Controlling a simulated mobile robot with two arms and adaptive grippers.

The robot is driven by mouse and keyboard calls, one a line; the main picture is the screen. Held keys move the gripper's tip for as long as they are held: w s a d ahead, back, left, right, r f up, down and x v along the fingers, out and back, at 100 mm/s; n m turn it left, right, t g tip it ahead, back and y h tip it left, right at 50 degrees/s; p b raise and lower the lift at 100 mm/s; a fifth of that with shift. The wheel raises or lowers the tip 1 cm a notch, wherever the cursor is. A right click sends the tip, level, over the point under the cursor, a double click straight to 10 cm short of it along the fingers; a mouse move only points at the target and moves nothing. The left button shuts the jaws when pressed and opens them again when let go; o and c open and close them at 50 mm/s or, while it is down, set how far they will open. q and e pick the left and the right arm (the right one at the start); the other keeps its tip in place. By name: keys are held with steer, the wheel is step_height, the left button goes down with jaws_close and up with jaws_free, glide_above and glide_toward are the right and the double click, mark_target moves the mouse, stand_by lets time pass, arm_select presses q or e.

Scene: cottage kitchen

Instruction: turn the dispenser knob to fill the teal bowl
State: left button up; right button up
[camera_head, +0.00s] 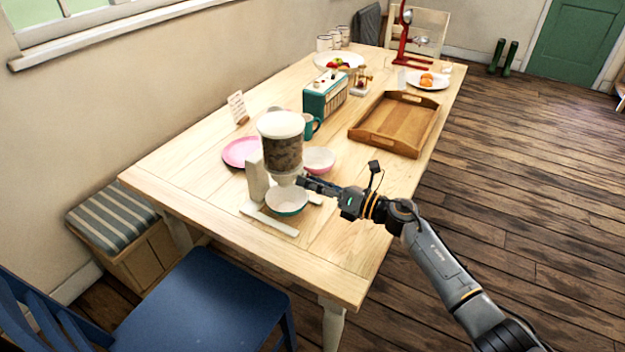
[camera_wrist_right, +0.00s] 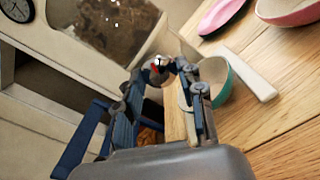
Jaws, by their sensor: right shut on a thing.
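The dispenser (camera_head: 282,154) stands on the near part of the table, with a white lid, a clear hopper of brown contents and a pale stand. It also shows in the wrist view (camera_wrist_right: 112,24). The teal bowl (camera_head: 287,211) sits upright under its spout; its visible inside looks pale, and the wrist view shows part of it (camera_wrist_right: 222,84). My right gripper (camera_head: 303,181) reaches in from the right at spout height, above the bowl. In the wrist view its fingers (camera_wrist_right: 160,68) are closed around the small dispenser knob, mostly hidden between them. My left gripper is out of view.
A pink plate (camera_head: 240,152) and a pink bowl (camera_head: 319,159) are close behind the dispenser. A teal mug (camera_head: 311,127), a radio (camera_head: 325,97) and a wooden tray (camera_head: 400,122) stand farther back. A blue chair (camera_head: 205,305) is at the near edge. The table's near right is clear.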

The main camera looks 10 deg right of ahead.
steer(key=shift+m, duration=0.7)
steer(key=o, duration=1.2)
steer(key=shift+c, duration=0.2)
steer(key=v, duration=1.2)
